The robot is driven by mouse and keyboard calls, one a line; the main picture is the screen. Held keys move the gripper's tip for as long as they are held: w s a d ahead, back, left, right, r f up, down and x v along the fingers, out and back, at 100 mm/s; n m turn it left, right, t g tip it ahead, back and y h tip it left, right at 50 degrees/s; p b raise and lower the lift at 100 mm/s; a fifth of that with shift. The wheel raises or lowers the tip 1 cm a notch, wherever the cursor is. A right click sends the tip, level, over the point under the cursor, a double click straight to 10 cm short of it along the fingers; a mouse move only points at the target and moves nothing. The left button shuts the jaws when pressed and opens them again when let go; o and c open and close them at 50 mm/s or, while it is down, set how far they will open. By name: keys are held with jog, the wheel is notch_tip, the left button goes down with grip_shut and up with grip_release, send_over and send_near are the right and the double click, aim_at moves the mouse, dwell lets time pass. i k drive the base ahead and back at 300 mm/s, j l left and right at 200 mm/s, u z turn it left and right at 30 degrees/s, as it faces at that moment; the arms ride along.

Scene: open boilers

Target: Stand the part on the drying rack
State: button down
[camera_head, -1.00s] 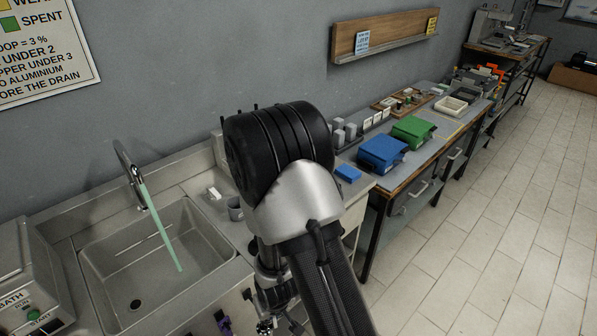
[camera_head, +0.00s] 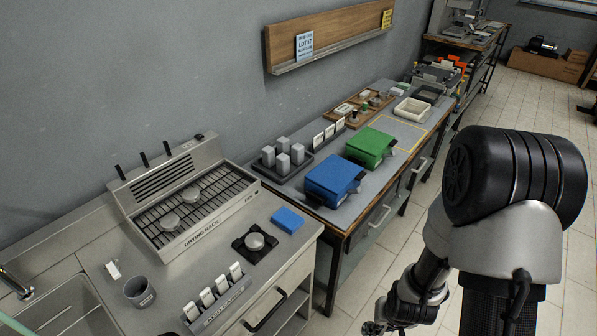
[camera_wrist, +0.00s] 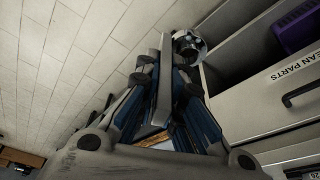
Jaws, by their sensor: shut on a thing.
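The drying rack (camera_head: 192,208) is a metal wire grid with a raised slotted back, on the counter at the left of the head view. Two round metal pieces (camera_head: 191,194) lie on it. My gripper (camera_head: 388,322) is low at the bottom edge of the head view, right of the counter and well apart from the rack. The head view barely shows the part.
A black stand with a round piece (camera_head: 255,242), a blue block (camera_head: 287,220), a grey cup (camera_head: 139,291) and a card holder (camera_head: 218,303) share the counter.

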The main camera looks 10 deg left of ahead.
aim_at(229, 183)
jog(key=i+l, duration=0.25)
jog(key=i, duration=0.25)
jog(key=i+l+u, duration=0.1)
jog(key=i+l, duration=0.2)
jog(key=i, duration=0.25)
